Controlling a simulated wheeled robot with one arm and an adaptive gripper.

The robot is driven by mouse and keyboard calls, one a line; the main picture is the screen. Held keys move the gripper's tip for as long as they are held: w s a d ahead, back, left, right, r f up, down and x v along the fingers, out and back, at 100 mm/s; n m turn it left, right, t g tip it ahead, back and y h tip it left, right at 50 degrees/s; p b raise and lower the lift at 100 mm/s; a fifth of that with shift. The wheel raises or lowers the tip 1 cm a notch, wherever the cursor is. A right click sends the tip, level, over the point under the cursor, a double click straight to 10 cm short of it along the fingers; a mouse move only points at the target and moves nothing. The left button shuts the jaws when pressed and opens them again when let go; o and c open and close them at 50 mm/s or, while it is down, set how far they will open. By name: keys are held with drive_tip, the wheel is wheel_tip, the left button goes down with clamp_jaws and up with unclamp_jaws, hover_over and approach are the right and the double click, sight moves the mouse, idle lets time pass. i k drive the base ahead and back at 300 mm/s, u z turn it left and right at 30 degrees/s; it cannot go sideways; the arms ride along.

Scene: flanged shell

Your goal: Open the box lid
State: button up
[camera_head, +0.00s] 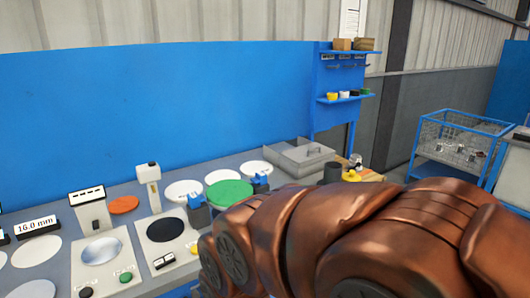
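The box is small in view, and I cannot tell for sure whether the lid is fully shut. My copper-coloured arm fills the lower right of the picture, nearer than the box. My gripper is not in view.
The grey workbench (150,185) carries white discs, a green disc (229,193), an orange disc (123,205) and measuring devices. A dark cup (333,172) and yellow items stand right of the box. A blue shelf (342,98) and wire-cage cart (455,150) stand behind.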

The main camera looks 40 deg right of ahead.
sight(314, 152)
drive_tip(key=u, duration=1.1)
drive_tip(key=i, duration=0.35)
drive_tip(key=z, duration=2.75)
drive_tip(key=k, duration=0.45)
drive_tip(key=z, duration=0.8)
drive_tip(key=i, duration=1.35)
drive_tip(key=u, duration=0.35)
drive_tip(key=i, duration=0.85)
drive_tip(key=u, duration=1.25)
drive_tip(key=i, duration=0.4)
drive_tip(key=u, duration=0.4)
